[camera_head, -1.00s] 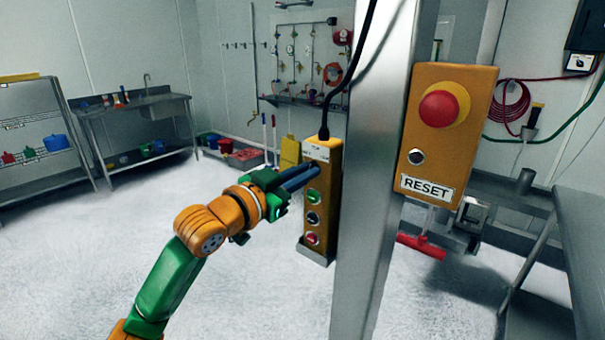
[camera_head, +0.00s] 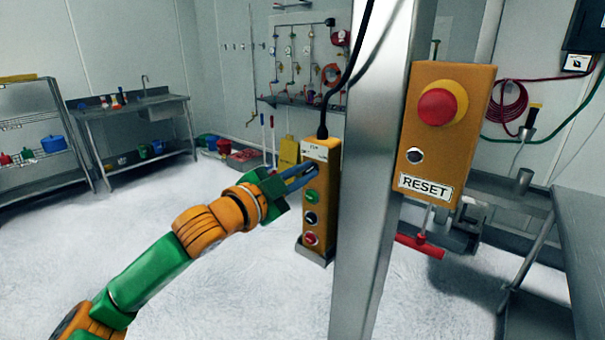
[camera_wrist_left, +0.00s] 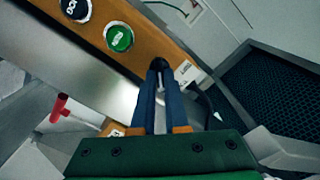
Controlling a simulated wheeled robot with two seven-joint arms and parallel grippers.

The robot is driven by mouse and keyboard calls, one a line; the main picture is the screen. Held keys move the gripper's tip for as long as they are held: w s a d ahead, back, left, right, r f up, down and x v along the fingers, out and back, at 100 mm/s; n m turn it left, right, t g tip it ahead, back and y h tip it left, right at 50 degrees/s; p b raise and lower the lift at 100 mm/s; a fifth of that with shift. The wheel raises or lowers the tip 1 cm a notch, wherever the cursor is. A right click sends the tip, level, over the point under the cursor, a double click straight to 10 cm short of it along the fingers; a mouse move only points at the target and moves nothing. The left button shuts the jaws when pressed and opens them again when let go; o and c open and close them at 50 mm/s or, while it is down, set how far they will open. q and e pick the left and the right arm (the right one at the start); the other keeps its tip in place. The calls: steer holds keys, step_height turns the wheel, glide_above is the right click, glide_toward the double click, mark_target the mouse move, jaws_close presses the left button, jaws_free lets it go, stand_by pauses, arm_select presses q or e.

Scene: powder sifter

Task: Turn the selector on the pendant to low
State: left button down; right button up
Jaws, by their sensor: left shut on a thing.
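The yellow-orange pendant (camera_head: 322,232) hangs by a black cable beside a steel post. It has a green, a black and a red button below a white label. My left gripper (camera_head: 312,171) reaches its upper part from the left, with its blue fingers shut on the selector. In the left wrist view the fingertips (camera_wrist_left: 171,68) close around the dark selector knob (camera_wrist_left: 184,68) on the pendant face (camera_wrist_left: 84,34). The fingers mostly hide the knob, and I cannot read which setting it points to. My right gripper is not in view.
A steel post (camera_head: 372,180) stands just right of the pendant. It carries an orange box (camera_head: 444,135) with a red emergency button and a RESET label. A steel table (camera_head: 590,210) is at the right.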

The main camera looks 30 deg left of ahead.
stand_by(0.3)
arm_select(q)
steer(key=c, duration=0.9)
jaws_free()
steer(key=s+b, duration=0.1)
steer(key=s, duration=0.1)
steer(key=s+b, duration=0.4)
steer(key=s, duration=0.1)
steer(key=shift+a, duration=0.3)
